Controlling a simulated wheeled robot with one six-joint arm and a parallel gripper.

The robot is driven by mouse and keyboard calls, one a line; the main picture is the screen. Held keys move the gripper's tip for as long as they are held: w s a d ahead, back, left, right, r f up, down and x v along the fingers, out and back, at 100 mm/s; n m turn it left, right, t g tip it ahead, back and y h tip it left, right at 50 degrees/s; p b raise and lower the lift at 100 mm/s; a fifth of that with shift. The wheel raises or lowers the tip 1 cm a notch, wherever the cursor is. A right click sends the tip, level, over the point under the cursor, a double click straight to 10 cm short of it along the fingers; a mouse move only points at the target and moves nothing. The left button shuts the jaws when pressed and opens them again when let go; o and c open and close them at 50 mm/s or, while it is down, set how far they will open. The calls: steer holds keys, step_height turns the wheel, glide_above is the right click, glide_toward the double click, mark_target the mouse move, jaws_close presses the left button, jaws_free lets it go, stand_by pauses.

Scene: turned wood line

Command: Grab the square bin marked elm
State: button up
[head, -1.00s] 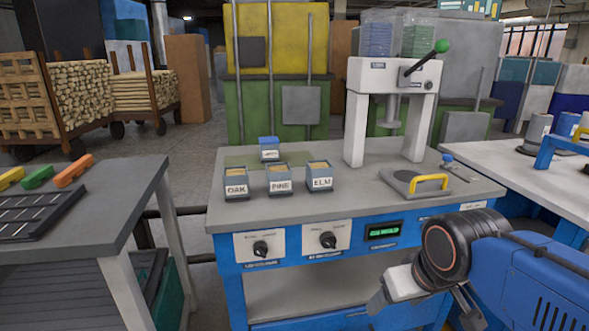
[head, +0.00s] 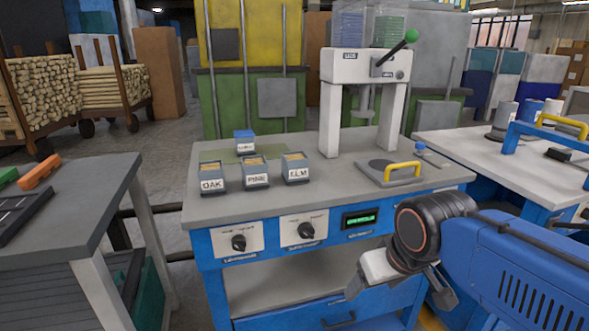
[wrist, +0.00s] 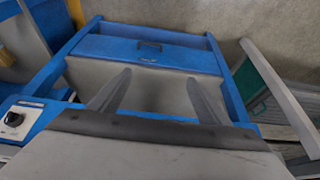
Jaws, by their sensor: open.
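The square bin marked ELM (head: 295,168) is a small grey-blue open bin with a white label. It stands on the grey top of the blue workbench (head: 330,200), at the right end of a row beside the bins marked PINE (head: 255,172) and OAK (head: 213,178). My gripper (head: 398,300) is in front of the bench, below its top and to the right of the ELM bin, well apart from it. In the wrist view my gripper (wrist: 150,95) is open and empty, its two fingers facing the bench's lower shelf and blue drawer. No bins show in the wrist view.
A blue-lidded container (head: 245,143) stands behind the bins. A white press (head: 365,100) with a green-knobbed lever stands behind and right of ELM. A plate with a yellow handle (head: 403,172) lies to the right. Bare benchtop lies in front of the bins.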

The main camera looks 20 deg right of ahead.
steer(key=w+a+r+m+g, duration=0.15)
steer(key=w+r+m, duration=0.25)
steer(key=w+r, duration=0.65)
steer(key=m+g+h, duration=0.2)
steer(key=m+h, duration=0.1)
steer(key=m, duration=0.5)
glide_toward(294, 156)
steer(key=s+d, duration=0.3)
steer(key=s, duration=0.2)
steer(key=w+a+r+m+g+h, duration=0.1)
steer(key=w+a+r+m, duration=0.5)
steer(key=w+a, duration=0.1)
steer(key=x, duration=1.2)
steer(key=shift+s+d+f, duration=0.2)
steer(key=shift+s+d, duration=0.1)
steer(key=shift+d, duration=0.15)
steer(key=shift+s+x, duration=0.2)
steer(key=shift+x, duration=2.4)
steer(key=shift+d, duration=0.1)
steer(key=c, duration=1.2)
